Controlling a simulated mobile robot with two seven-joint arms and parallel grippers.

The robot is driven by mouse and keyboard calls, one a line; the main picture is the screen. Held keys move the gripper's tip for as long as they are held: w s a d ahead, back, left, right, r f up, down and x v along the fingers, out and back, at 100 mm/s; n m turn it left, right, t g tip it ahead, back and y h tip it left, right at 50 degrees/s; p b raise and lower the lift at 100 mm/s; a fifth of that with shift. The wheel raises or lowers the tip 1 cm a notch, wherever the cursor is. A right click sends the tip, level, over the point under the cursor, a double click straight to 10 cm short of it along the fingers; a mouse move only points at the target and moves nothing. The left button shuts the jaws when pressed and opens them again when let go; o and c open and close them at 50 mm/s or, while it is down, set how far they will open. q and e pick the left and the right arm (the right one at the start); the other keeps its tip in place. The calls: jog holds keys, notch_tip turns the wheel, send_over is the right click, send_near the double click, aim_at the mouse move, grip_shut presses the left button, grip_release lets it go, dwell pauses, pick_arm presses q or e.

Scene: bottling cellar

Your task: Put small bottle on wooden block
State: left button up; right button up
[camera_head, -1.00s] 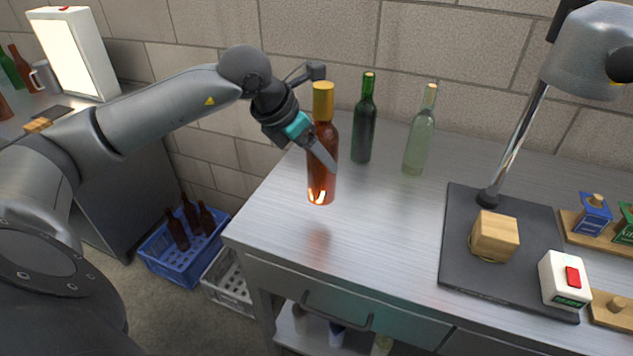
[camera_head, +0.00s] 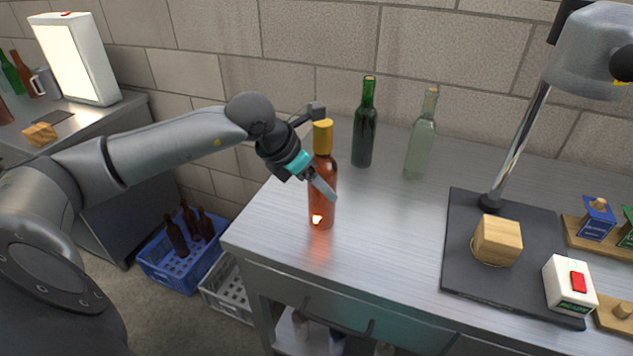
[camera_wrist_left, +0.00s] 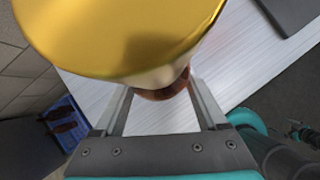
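The brown bottle with a gold cap (camera_head: 321,203) is upright over the near left part of the steel table. My left gripper (camera_head: 323,186) is shut around its body from the left. In the left wrist view the gold cap (camera_wrist_left: 120,35) fills the upper left, with the bottle between the fingers (camera_wrist_left: 160,108). I cannot tell whether its base touches the table. The wooden block (camera_head: 497,241) sits on a black board (camera_head: 459,270) to the right, with nothing on top.
A dark green bottle (camera_head: 364,135) and a clear bottle (camera_head: 421,140) stand behind. The table (camera_head: 385,235) between bottle and board is clear.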

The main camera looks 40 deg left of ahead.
pick_arm(q)
jog(key=o, duration=0.4)
jog(key=shift+c, duration=0.2)
jog(key=shift+r, duration=0.1)
